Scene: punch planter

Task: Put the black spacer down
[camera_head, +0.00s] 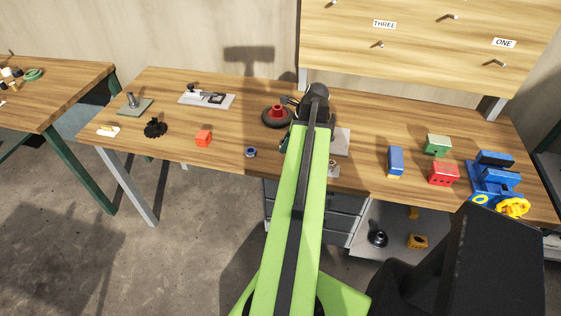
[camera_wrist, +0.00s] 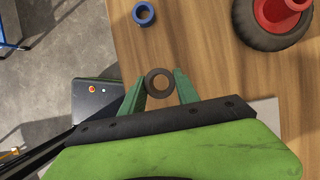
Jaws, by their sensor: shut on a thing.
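The black spacer (camera_wrist: 158,82) is a small dark ring in the middle of the wrist view. My gripper (camera_wrist: 159,88) is shut on it, with a green finger on each side. The wooden workbench (camera_wrist: 190,50) lies below; I cannot tell whether the spacer touches it. In the head view my green arm reaches over the bench (camera_head: 225,105) and hides the spacer and most of the gripper.
A blue ring (camera_wrist: 142,13) lies close by near the bench edge; it also shows in the head view (camera_head: 250,153). A red part on a black wheel (camera_head: 277,115) stands behind. Blocks and a blue vise (camera_head: 495,178) stand right.

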